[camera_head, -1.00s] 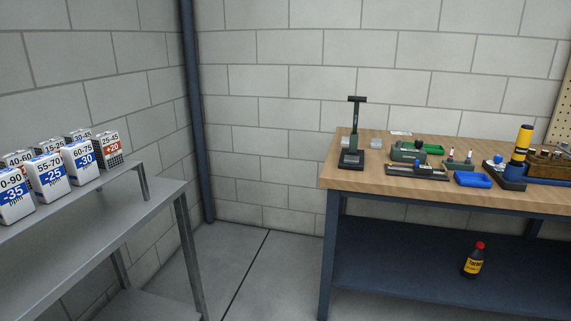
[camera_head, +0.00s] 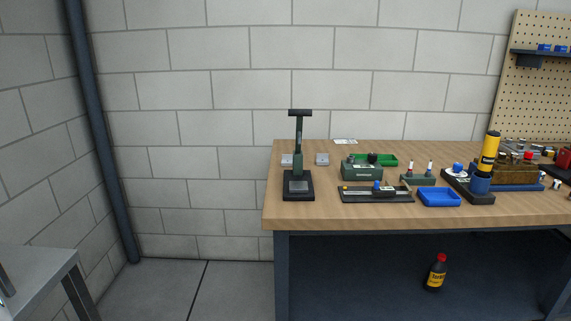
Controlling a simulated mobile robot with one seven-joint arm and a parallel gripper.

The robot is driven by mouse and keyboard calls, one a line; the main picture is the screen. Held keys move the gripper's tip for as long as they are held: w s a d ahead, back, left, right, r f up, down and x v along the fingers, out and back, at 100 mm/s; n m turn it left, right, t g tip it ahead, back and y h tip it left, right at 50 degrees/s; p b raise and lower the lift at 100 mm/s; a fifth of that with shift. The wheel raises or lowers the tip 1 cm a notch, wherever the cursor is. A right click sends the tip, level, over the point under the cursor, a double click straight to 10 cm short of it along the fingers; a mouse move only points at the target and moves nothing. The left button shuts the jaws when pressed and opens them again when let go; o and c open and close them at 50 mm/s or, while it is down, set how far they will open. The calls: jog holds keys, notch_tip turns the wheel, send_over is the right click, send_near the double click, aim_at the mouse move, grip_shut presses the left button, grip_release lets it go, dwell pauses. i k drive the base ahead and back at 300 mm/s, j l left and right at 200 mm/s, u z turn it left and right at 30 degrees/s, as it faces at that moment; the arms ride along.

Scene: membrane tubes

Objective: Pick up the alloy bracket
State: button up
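I cannot tell for certain which thing is the alloy bracket. Two small light grey blocks lie on the wooden workbench (camera_head: 350,212), near its back left: a left grey block (camera_head: 287,160) partly behind the post of a black-and-green press (camera_head: 299,185), and a right grey block (camera_head: 322,159) standing clear. They are too small to make out their shape. My gripper is not in view.
A green tray (camera_head: 386,160), a green box device (camera_head: 361,173), a black fixture (camera_head: 360,195), a blue tray (camera_head: 439,197) and a yellow cylinder (camera_head: 489,151) crowd the bench. A bottle (camera_head: 436,273) stands below. A grey metal table (camera_head: 35,268) is at left; floor between is free.

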aim_at(287, 162)
jog(key=i+j, duration=0.2)
jog(key=i, duration=0.4)
jog(key=i+j, duration=0.15)
jog(key=i, duration=0.4)
jog(key=i+l, duration=0.15)
jog(key=i, duration=0.2)
jog(key=i+l, duration=0.2)
jog(key=i, duration=0.15)
